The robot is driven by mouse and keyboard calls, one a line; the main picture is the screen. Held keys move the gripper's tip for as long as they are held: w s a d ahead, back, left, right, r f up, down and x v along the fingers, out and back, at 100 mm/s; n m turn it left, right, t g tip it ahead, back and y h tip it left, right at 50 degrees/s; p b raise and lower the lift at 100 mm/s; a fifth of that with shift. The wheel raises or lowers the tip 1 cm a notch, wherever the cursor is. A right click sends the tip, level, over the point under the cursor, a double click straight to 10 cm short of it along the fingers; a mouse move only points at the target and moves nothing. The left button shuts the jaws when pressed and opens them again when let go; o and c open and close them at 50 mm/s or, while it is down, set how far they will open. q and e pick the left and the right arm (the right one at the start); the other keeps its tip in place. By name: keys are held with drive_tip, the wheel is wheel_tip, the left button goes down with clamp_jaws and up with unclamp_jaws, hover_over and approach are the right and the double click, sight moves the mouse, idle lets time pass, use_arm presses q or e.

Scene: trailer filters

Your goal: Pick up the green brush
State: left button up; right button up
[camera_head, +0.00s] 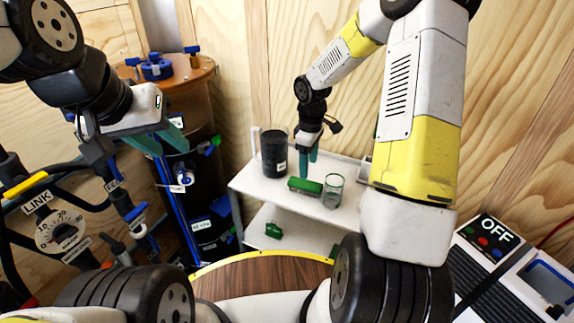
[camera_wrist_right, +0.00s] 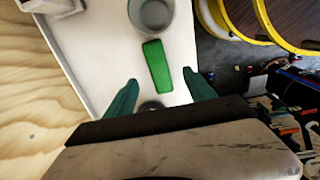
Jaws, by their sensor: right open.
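The green brush (camera_head: 305,186) lies on the upper white shelf, between a black container and a clear glass. In the right wrist view the green brush (camera_wrist_right: 157,66) lies ahead of the fingertips, roughly centred between them. My right gripper (camera_head: 307,160) points down above the shelf, just behind the brush. My left gripper (camera_head: 168,142) is at the left, by the filter housings, far from the brush. Its teal fingers are apart and look empty.
A black container (camera_head: 274,157) stands left of the brush and a clear glass (camera_head: 333,191) stands close on its right. A lower shelf (camera_head: 300,240) holds a small green object (camera_head: 273,231). Pipes and a dial panel (camera_head: 60,230) crowd the left. A wooden wall is behind.

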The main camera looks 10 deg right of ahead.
sight(305, 182)
drive_tip(key=shift+w+a+f+n, duration=0.15)
drive_tip(key=shift+w+a+f, duration=0.1)
drive_tip(key=shift+f, duration=0.3)
drive_tip(key=shift+w+a+f+n, duration=0.15)
drive_tip(key=shift+w+f, duration=0.1)
drive_tip(key=shift+f, duration=0.3)
wheel_tip(305, 182, down, 7)
drive_tip(key=shift+d+f, duration=0.15)
clamp_jaws()
